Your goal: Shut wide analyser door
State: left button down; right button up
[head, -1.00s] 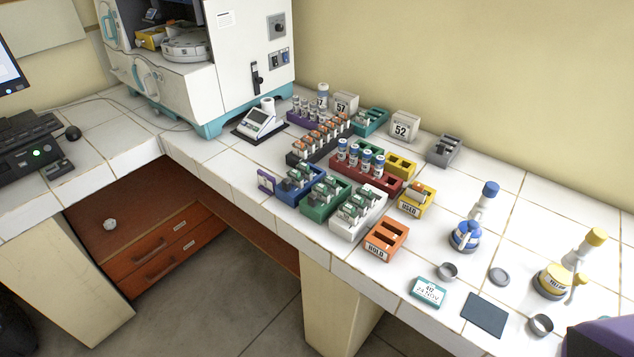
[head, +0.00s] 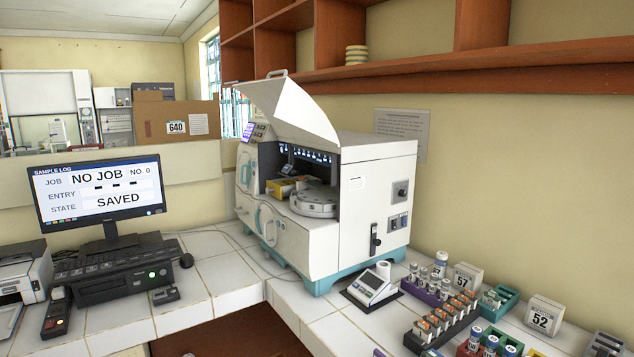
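The wide analyser (head: 378,185) is a white and teal machine on the tiled counter, right of centre in the head view. Its wide door (head: 292,108) is a white curved lid, swung up and open, with a handle (head: 277,73) at its top edge. Inside the opening I see a round grey carousel (head: 314,200) and a yellow block (head: 284,190). The lower front panel is closed and has a teal-edged handle. Neither of my grippers shows in the view.
A monitor (head: 100,190) reading "NO JOB" and "SAVED" stands on the left counter. A small white device with a screen (head: 371,284) sits before the analyser. Racks of tubes (head: 443,322) fill the right counter. A wooden shelf (head: 420,82) hangs above.

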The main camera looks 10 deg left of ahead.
aim_at(291, 112)
jog(key=i+j, duration=0.15)
jog(key=j, duration=0.25)
jog(key=i+j, duration=0.15)
jog(key=j, duration=0.25)
jog(key=i+j+z, duration=0.1)
jog(key=j, duration=0.3)
jog(key=i, duration=0.1)
